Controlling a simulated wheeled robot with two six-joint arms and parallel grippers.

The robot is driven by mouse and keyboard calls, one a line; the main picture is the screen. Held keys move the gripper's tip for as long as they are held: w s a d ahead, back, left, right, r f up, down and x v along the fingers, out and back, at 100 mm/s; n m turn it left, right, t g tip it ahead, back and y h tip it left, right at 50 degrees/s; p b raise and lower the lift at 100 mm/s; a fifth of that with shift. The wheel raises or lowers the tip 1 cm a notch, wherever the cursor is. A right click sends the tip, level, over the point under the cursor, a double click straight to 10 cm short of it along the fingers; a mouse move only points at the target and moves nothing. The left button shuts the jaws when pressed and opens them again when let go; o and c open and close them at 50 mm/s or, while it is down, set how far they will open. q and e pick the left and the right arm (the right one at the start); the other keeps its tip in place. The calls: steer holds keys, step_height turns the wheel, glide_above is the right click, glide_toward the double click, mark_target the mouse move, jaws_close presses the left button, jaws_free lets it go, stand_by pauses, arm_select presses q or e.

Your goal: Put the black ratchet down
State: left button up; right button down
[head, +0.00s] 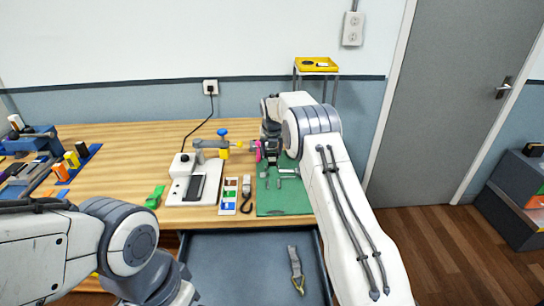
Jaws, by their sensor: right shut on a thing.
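My right gripper (268,151) is over the back part of the green mat (285,203) on the wooden table. It is shut on a small dark thing, which looks like the black ratchet, mostly hidden by the gripper and wrist. I cannot tell whether that thing touches the mat. A pink piece (258,151) shows just left of the gripper. My left arm bends at the lower left, and its gripper is not in view.
Small metal parts (280,181) lie on the mat. A white device (184,178), a card with coloured fields (228,195) and a green strap (155,196) stand or lie to the left.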

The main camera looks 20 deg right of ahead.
mark_target(272, 150)
steer(key=shift+w+d+f+p, duration=0.2)
steer(key=shift+w+f, duration=0.1)
steer(key=shift+w, duration=0.2)
steer(key=shift+w+d+f+p, duration=0.15)
steer(key=shift+w+f+p, duration=0.15)
steer(key=shift+w, duration=0.2)
steer(key=shift+w+d+f+p, duration=0.15)
steer(key=shift+w+f, duration=0.15)
steer(key=shift+w, duration=0.2)
step_height(272, 150, down, 3)
steer(key=shift+f+p, duration=0.2)
steer(key=shift+p, duration=0.45)
steer(key=shift+f, duration=0.45)
steer(key=shift+c, duration=1)
jaws_free()
